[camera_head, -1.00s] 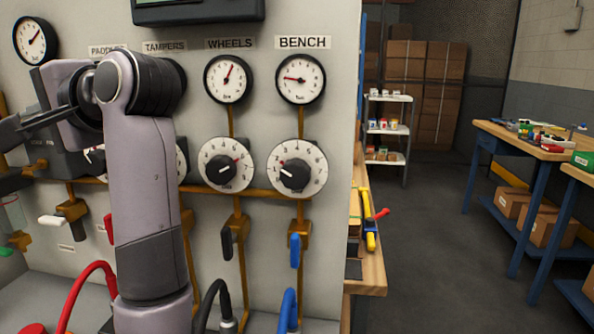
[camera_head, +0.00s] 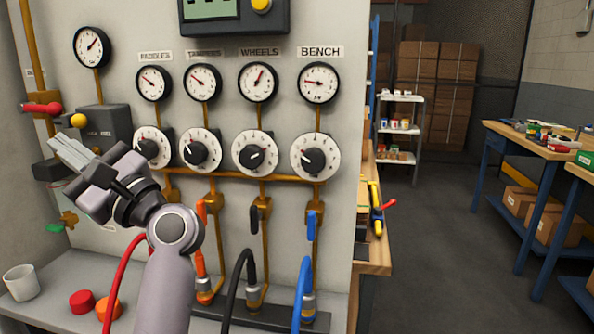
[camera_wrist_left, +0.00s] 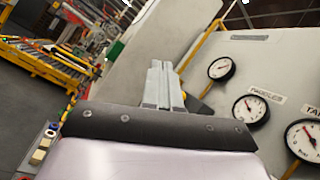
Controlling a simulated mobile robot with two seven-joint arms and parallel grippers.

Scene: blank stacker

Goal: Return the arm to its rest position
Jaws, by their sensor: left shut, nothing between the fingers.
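My left arm comes up from the bottom of the head view. Its gripper (camera_head: 68,150) points up and to the left, in front of the left part of the panel (camera_head: 345,200). The gripper is shut with nothing between its fingers. In the left wrist view the two fingers (camera_wrist_left: 160,82) lie side by side. The gripper overlaps the area below a dark grey box (camera_head: 105,128) in the head view; I cannot tell the gap between them. My right gripper is not in view.
The panel carries several gauges (camera_head: 258,82), white dials (camera_head: 255,153) and valve handles (camera_head: 311,226). A red hose (camera_head: 112,280) runs close by my left arm. A white cup (camera_head: 20,283) and red cap (camera_head: 82,301) stand on the ledge. The floor (camera_head: 440,250) at right is clear.

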